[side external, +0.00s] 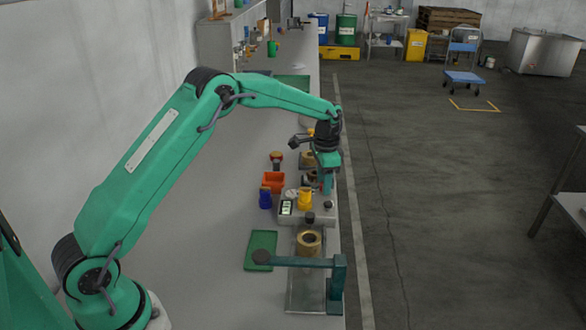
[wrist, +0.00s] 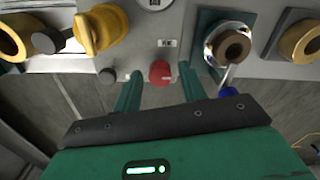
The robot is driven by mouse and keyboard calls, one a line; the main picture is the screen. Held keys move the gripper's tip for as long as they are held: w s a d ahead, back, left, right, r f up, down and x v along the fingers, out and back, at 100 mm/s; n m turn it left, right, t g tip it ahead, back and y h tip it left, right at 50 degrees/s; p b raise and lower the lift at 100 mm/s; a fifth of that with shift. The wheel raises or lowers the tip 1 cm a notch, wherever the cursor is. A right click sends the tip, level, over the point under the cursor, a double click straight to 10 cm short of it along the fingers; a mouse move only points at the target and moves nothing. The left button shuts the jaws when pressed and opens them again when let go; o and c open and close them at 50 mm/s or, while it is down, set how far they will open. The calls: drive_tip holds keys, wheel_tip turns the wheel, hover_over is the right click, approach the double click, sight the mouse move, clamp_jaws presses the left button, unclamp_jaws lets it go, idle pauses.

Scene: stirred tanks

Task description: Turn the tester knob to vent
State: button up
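The red tester knob (wrist: 160,72) is on the front of a light grey panel (wrist: 135,60) in the wrist view. A small label (wrist: 167,43) sits just above it, too small to read. My gripper (wrist: 160,78) has one green finger on each side of the knob, with gaps showing, so it is open around it and not closed on it. In the side external view my gripper (side external: 326,183) points down at the right end of the bench equipment. I cannot clearly make out the knob there. The knob's pointing direction is not clear.
A dark round knob (wrist: 107,76) and a yellow valve handle (wrist: 98,30) are left of the red knob. A metal-rimmed port (wrist: 232,45) is close on the right. In the side view, an orange bin (side external: 273,182) and a green mat (side external: 261,248) lie on the bench.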

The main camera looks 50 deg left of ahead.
drive_tip(key=c, duration=0.8)
drive_tip(key=shift+n, duration=0.4)
drive_tip(key=n, duration=0.3)
drive_tip(key=shift+n, duration=0.3)
drive_tip(key=n, duration=0.4)
drive_tip(key=shift+d, duration=0.1)
drive_tip(key=n, duration=0.5)
drive_tip(key=shift+w, duration=0.1)
drive_tip(key=n, duration=0.4)
drive_tip(key=shift+r+n, duration=0.1)
drive_tip(key=shift+n, duration=0.2)
